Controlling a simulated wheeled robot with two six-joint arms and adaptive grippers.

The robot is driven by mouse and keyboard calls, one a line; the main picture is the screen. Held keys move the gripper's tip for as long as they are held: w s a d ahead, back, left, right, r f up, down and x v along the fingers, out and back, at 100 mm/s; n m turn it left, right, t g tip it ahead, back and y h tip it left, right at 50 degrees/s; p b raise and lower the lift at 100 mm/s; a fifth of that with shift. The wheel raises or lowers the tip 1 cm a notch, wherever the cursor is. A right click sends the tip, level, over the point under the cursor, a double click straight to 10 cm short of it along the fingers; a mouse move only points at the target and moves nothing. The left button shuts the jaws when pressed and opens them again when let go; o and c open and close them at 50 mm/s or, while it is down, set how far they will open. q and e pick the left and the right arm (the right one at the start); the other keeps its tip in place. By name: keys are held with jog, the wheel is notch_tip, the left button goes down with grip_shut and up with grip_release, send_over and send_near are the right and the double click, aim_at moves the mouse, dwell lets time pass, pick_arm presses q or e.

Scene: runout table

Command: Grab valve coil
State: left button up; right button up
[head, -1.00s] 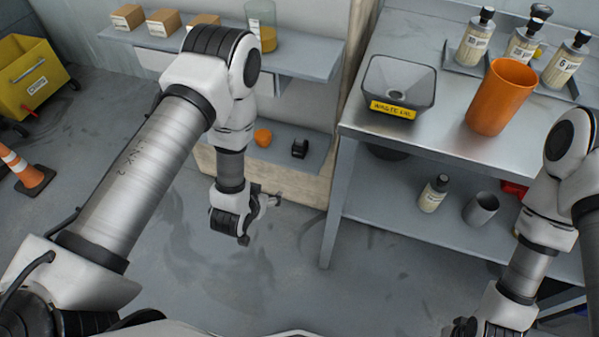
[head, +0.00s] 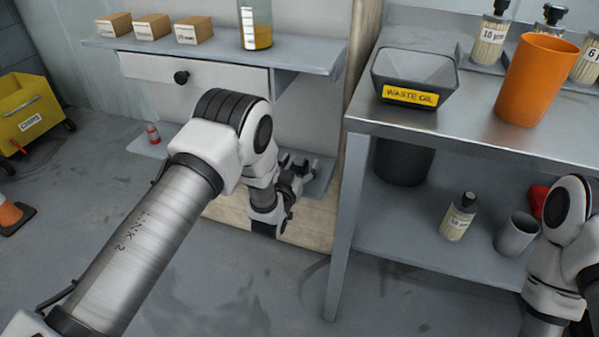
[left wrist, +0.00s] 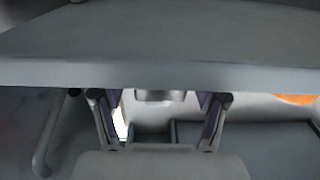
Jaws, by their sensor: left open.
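My left gripper (head: 298,168) is open at the front of the low shelf (head: 146,148) under the drawer. Its two fingers also show apart in the left wrist view (left wrist: 161,118). A small black block, which may be the valve coil, stood on this shelf in the earlier head view. It is now hidden or merged with my dark fingers there. In the left wrist view a dark shape shows between the fingers, and I cannot tell whether it is the coil. Nothing is clearly held. My right gripper is out of view.
A drawer (head: 190,76) and an upper shelf (head: 300,58) with several cardboard boxes overhang the low shelf. A red bottle (head: 153,135) stands on its left part. An orange thing (left wrist: 297,99) shows at right. The steel table (head: 470,135) stands to the right.

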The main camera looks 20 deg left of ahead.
pick_arm(q)
jog(key=shift+r, duration=0.1)
grip_shut()
